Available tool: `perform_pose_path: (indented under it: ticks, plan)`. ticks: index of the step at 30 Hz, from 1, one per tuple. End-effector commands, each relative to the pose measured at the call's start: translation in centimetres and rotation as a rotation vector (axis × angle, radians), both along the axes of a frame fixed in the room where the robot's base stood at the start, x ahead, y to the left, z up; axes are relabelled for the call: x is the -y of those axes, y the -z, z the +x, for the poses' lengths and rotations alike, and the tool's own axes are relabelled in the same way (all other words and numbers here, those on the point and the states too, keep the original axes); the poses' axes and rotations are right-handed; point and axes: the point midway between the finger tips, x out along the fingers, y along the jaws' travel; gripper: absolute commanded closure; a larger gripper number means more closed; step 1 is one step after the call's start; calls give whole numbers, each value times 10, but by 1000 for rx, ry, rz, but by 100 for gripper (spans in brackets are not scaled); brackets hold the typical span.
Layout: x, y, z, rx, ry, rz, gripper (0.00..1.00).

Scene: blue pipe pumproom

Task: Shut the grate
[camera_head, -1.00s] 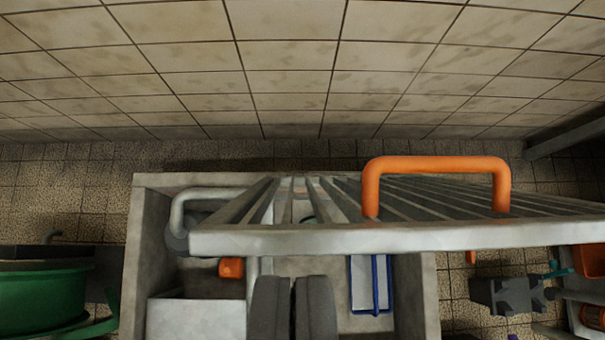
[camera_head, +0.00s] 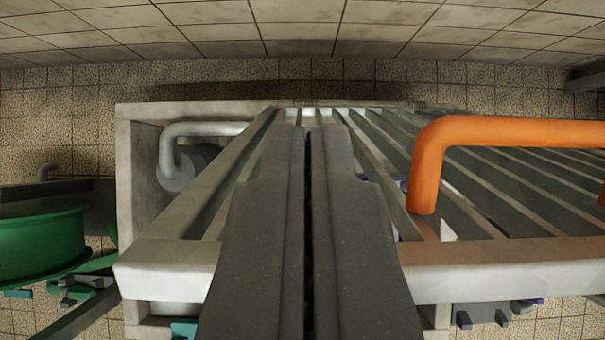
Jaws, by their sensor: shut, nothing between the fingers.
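The grate (camera_head: 500,282) is a grey barred panel with a pale front rail, raised at an angle over a concrete box (camera_head: 125,190). An orange handle (camera_head: 520,132) stands up from the grate's right part. My gripper (camera_head: 307,130) is shut and empty, with its dark fingers pointing away over the left-middle of the grate. It lies left of the handle and apart from it. The fingers hide part of the front rail and several bars. I cannot tell whether they touch the grate.
A grey bent pipe (camera_head: 205,130) sits inside the box at the left. A green round tank or wheel (camera_head: 40,240) stands left of the box. A tiled wall (camera_head: 300,30) rises behind, with a strip of bare speckled floor (camera_head: 60,120) before it.

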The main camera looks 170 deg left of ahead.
Motion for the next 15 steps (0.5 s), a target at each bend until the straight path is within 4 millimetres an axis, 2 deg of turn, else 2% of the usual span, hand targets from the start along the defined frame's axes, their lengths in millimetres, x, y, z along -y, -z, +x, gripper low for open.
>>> perform_pose_path:
  ticks: [7,15]
  plan:
    - [0,17,13,2,1,1,100]
    - [0,19,-4,4,0,0,100]
